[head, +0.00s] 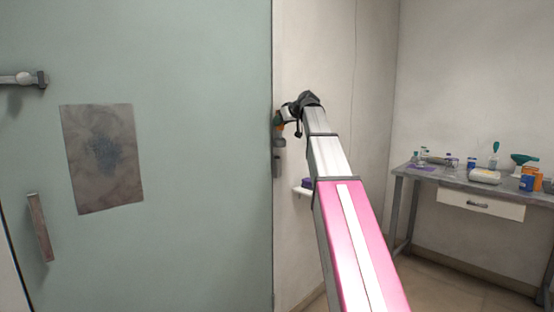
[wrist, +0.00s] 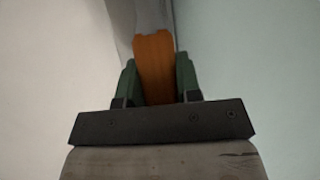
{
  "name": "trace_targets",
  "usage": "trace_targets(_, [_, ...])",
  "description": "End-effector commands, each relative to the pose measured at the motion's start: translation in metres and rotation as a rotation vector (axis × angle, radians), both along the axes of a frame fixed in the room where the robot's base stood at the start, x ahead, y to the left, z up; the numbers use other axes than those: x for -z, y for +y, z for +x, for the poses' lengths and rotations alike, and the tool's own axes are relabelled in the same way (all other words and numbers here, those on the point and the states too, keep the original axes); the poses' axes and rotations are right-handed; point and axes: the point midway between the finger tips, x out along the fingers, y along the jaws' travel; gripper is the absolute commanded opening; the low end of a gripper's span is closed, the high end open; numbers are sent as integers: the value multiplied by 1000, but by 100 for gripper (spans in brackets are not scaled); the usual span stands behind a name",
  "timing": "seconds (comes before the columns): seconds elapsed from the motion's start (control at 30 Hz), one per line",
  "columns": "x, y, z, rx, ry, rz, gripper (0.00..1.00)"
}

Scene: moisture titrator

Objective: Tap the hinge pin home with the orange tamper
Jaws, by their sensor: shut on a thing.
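The orange tamper (wrist: 153,65) stands between the two green fingers of my gripper (wrist: 157,82) in the wrist view, and the gripper is shut on it. In the head view my gripper (head: 278,128) is small and partly hidden by my wrist, at the right edge of the pale green door (head: 200,60). A grey hinge piece (head: 277,162) shows just below the gripper on that edge. I cannot make out the hinge pin, nor whether the tamper touches anything.
The door carries a handle (head: 40,227), a grey bracket (head: 25,79) and a dark poster (head: 102,158). A small shelf with a purple item (head: 307,183) is on the wall behind my arm. A bench (head: 450,182) with bottles stands at the right.

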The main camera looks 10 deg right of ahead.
Motion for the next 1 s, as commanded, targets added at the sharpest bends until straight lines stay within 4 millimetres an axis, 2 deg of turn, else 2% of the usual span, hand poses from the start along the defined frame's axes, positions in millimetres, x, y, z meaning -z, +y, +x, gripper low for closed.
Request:
trace_targets(0.27, [-11, 0, 1, 0, -2, 1, 0])
trace_targets(1.0, [-59, 0, 1, 0, -2, 1, 0])
